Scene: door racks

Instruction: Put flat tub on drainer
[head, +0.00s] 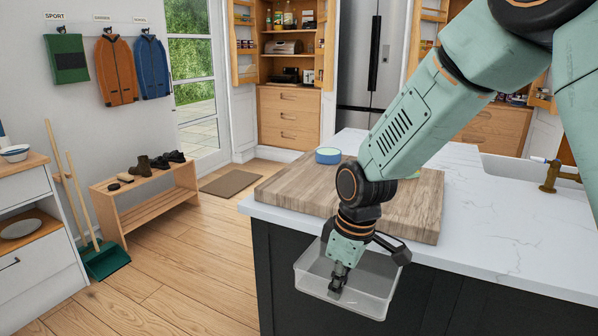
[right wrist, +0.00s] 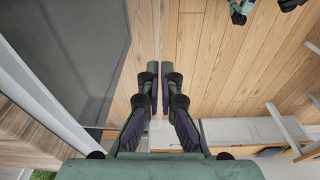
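The flat tub (head: 368,300) is a clear, shallow, box-shaped container. I cannot make out a drainer. My left gripper is not in view.
A brass tap (head: 558,176) stands at the right. A bench with shoes (head: 150,190) is at the left. The wooden floor between is mostly clear.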

